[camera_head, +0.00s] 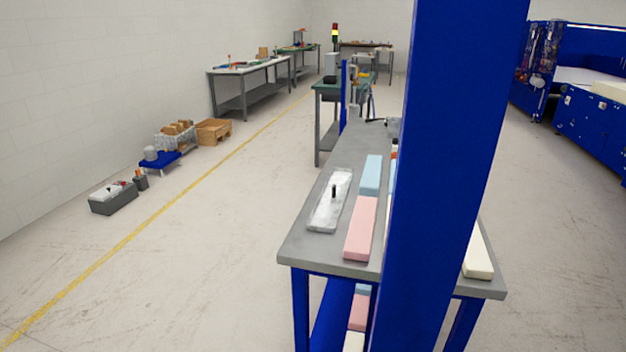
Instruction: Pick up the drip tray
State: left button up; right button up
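The drip tray (323,217) looks like a long, shallow, silvery-white tray with a small dark upright knob or handle near its middle. It lies flat on the left side of the grey-topped table (312,251). A pink foam block (361,229) and a light blue foam block (371,175) lie just to its right. Neither of my grippers shows in the head view, so their state is hidden.
A wide blue post (440,170) hides much of the table. A cream block (477,252) lies at its right. More blocks (358,312) sit on the lower shelf. The floor left of the table is clear up to a grey box (113,201) and crates (213,131).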

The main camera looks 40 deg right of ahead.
aim_at(325, 216)
jog(key=i+z, duration=0.15)
jog(key=z, duration=0.25)
jog(key=i+j+z, duration=0.15)
jog(key=z, duration=0.25)
jog(key=i+j+z, duration=0.15)
jog(key=z, duration=0.25)
jog(key=i+j+z, duration=0.1)
jog(key=j+z, duration=0.15)
jog(key=z, duration=0.15)
jog(key=j+z, duration=0.25)
jog(key=z, duration=0.15)
jog(key=i, duration=0.05)
